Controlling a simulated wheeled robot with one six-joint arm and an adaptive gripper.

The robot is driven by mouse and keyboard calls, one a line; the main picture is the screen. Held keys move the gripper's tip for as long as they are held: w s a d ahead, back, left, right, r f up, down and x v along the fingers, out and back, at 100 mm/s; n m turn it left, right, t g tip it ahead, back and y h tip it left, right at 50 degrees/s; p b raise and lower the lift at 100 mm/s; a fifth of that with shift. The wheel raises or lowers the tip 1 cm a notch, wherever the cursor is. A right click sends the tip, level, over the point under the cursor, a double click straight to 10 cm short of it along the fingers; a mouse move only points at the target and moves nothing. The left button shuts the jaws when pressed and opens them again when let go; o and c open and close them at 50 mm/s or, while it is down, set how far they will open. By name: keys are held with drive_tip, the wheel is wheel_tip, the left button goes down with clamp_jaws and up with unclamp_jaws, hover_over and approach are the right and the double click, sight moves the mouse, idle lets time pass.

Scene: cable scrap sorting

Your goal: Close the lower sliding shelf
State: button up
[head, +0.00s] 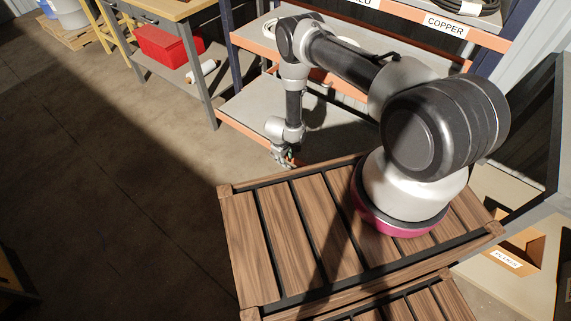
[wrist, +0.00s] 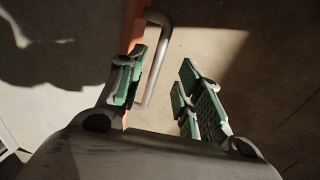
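The lower shelf (head: 245,108) is a grey panel with an orange front edge, seen left of my arm in the head view. How far it is slid out is hard to tell. My gripper (head: 283,156) is at its front edge. In the wrist view, the shelf's orange edge (wrist: 133,28) runs down behind the left finger. A grey bar handle (wrist: 157,65) sticks out from this edge. My gripper (wrist: 163,88) is open, with green-padded fingers apart. The handle lies between them, close to the left finger and well clear of the right. Contact cannot be told.
An upper shelf with an orange edge carries a COPPER label (head: 446,25) and a dark cable coil (head: 470,5). A workbench with a red box (head: 167,45) and a white roll (head: 201,71) stands at the back left. The floor (head: 110,170) on the left is clear.

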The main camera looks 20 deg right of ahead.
drive_tip(key=f, duration=0.3)
drive_tip(key=d+f, duration=0.1)
drive_tip(key=f, duration=0.1)
drive_tip(key=shift+w+f, duration=0.3)
drive_tip(key=shift+w, duration=0.05)
clamp_jaws()
